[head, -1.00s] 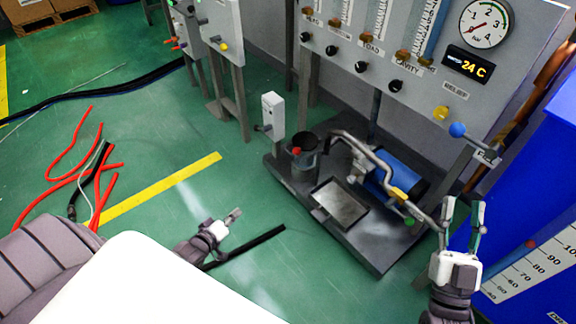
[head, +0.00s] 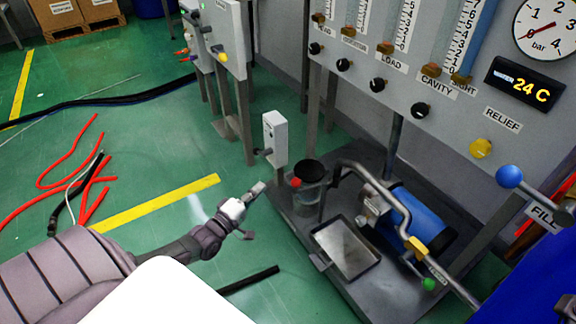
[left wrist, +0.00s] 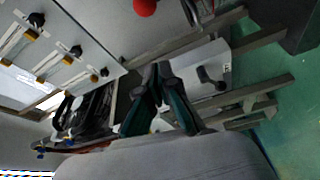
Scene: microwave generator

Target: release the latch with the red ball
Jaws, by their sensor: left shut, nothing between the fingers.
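The red ball (head: 296,182) shows in the head view at the near-left side of a clear vessel with a black top (head: 311,173). In the left wrist view the red ball (left wrist: 145,6) is at the top edge, partly cut off. My left gripper (head: 261,187) is shut and empty, a little left of the ball and apart from it in the picture. Its fingertips (left wrist: 157,68) meet in the left wrist view, below the ball. The latch itself is too small to make out. My right gripper is not in view.
A small grey box on a post (head: 275,138) stands just behind my left gripper. A dark base (head: 335,296) carries a metal tray (head: 345,262), a blue cylinder (head: 410,222) and a bent pipe (head: 400,205). The gauge panel (head: 450,125) rises behind.

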